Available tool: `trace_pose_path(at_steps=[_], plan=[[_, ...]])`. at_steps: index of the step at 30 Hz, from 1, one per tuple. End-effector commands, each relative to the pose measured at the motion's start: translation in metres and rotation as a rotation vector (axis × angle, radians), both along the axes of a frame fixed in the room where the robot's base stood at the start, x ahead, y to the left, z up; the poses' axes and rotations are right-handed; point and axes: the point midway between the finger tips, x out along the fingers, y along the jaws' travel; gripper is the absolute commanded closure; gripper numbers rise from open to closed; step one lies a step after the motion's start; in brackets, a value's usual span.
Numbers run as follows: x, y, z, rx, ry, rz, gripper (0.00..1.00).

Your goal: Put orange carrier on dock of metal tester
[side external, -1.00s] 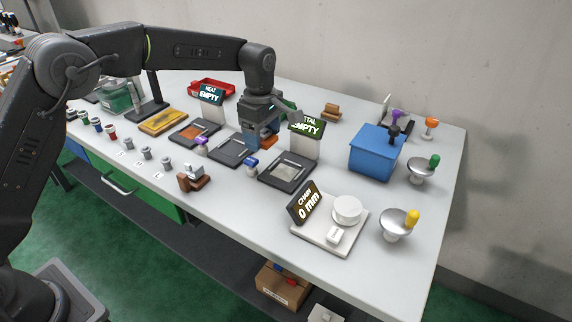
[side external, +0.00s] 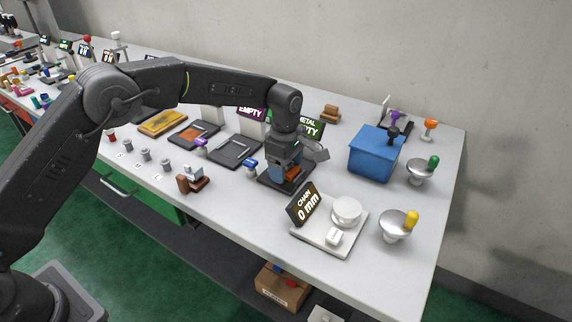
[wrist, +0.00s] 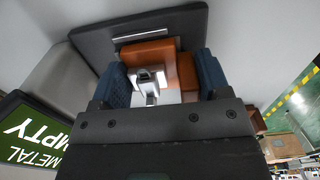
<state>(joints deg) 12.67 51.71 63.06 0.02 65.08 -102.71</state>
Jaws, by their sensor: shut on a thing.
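My gripper (side external: 286,170) is shut on the orange carrier (side external: 292,173), over the dark dock plate (side external: 266,181) of the metal tester. In the wrist view the carrier (wrist: 146,51) sits between my gripper's blue-grey fingers (wrist: 160,78), with a shiny metal piece in it. The dock (wrist: 84,38) lies just beyond it. Whether the carrier touches the dock I cannot tell. The metal tester's screen (side external: 311,129) reads METAL EMPTY and also shows at the left of the wrist view (wrist: 28,135). My gripper hides much of the dock.
The chain gauge (side external: 320,242) stands in front, with its screen at 0 mm. A blue bin (side external: 374,155) is to the right. A small blue-topped weight (side external: 250,167) is close left of the dock. A brown carrier (side external: 184,183) lies nearer the front edge.

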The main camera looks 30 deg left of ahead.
Motion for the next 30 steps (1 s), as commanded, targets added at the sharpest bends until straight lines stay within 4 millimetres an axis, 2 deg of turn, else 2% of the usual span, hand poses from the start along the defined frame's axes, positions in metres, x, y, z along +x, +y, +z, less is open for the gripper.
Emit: trace_pose_path(at_steps=[4,5,12,22,26,30], plan=[[0.000,0.000,-0.003,0.000,0.000,0.000,0.62],[0.000,0.000,-0.003,0.000,0.000,0.000,0.28],[0.000,0.000,-0.003,0.000,0.000,0.000,0.05],[0.000,0.000,0.004,0.000,-0.001,0.000,0.05],[0.001,0.000,0.022,-0.001,-0.003,0.000,0.05],[0.001,0.000,0.052,-0.001,-0.004,0.000,0.05]])
